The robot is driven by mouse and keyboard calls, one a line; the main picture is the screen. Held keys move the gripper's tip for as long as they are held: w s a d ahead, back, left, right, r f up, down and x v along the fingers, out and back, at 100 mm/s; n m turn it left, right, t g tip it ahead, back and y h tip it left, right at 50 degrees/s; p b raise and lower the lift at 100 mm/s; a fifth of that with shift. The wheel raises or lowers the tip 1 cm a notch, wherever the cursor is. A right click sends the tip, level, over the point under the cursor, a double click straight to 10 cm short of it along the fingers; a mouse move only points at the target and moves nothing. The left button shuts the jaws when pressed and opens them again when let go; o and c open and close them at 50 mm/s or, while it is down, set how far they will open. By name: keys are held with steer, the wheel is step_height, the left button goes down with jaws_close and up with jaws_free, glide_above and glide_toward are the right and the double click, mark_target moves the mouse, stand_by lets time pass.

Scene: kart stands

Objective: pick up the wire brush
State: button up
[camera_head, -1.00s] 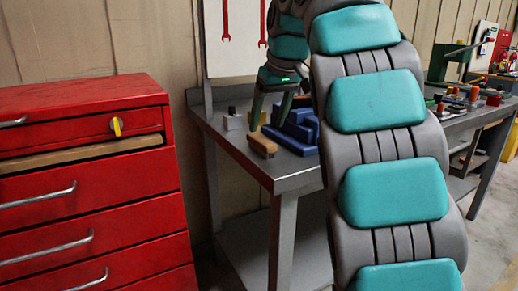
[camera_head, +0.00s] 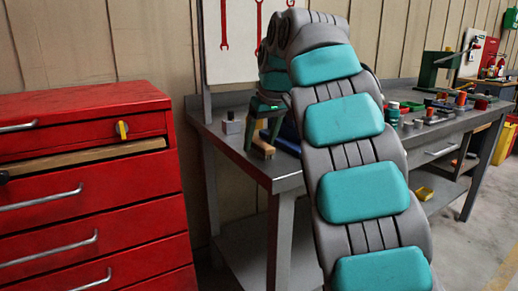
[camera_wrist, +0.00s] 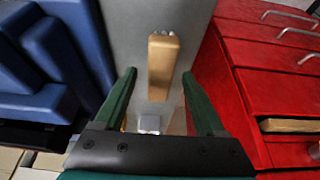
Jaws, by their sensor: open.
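The wire brush (camera_head: 263,148), a small tan wooden block, lies near the left front corner of the grey workbench (camera_head: 285,178). In the wrist view the brush (camera_wrist: 161,68) lies lengthwise ahead of and between my fingertips, with pale bristles or studs at its far end.
A blue object (camera_wrist: 65,45), probably a vise, stands close to the left finger in the wrist view. A small grey block (camera_head: 231,124) sits behind the brush. A red drawer cabinet (camera_head: 85,190) stands left of the bench. Small parts lie farther right.

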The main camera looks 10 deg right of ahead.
steer(key=shift+f, duration=0.25)
stand_by(0.3)
jaws_close()
stand_by(0.5)
